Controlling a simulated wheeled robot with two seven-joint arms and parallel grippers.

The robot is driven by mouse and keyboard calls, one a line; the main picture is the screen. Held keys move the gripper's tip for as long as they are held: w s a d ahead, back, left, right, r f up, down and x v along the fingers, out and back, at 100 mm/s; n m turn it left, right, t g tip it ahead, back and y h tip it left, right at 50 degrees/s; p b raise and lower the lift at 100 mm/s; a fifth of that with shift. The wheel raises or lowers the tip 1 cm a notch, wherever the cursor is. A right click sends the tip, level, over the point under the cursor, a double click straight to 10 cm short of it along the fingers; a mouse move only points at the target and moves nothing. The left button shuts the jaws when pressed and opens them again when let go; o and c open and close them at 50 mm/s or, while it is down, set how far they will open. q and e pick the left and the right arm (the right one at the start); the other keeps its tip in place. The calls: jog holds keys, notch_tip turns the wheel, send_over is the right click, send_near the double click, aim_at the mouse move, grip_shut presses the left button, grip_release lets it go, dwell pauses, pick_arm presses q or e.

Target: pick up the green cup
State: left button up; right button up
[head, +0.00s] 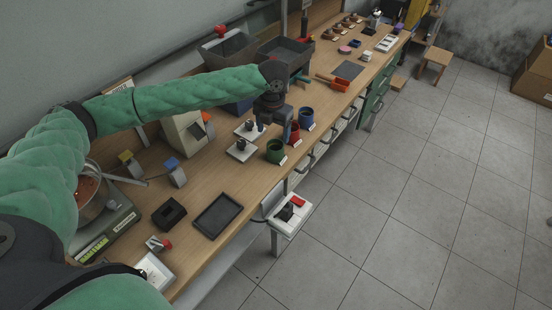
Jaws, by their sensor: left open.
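The green cup (276,153) stands upright near the front edge of the wooden workbench, with a small white label in front of it. My left gripper (276,130) hangs above the bench just behind the cup, pointing down. It is open, and nothing shows between its fingers. The cup looks apart from the gripper. My right gripper is not in view.
A red cup (294,133) and a blue cup (307,118) stand in a row beyond the green cup, the red one close to my gripper. Small white stands (241,151) are to the left. A dark tray (218,215) lies nearer.

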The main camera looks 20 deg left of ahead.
aim_at(275, 149)
pick_arm(q)
notch_tip(275, 149, down, 3)
jog(key=shift+r+p, duration=0.2)
jog(key=shift+p, duration=0.25)
jog(key=shift+d+f, duration=0.1)
jog(key=shift+f, duration=0.3)
jog(key=shift+f+p, duration=0.15)
jog(key=shift+p, duration=0.25)
jog(key=f, duration=0.1)
jog(key=f+p, duration=0.2)
jog(key=f, duration=0.1)
jog(key=shift+s+d, duration=0.15)
jog(key=shift+d, duration=0.1)
jog(key=shift+f, duration=0.4)
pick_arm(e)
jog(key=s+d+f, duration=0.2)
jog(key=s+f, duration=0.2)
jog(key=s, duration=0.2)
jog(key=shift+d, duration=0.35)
pick_arm(q)
jog(key=c, duration=1.1)
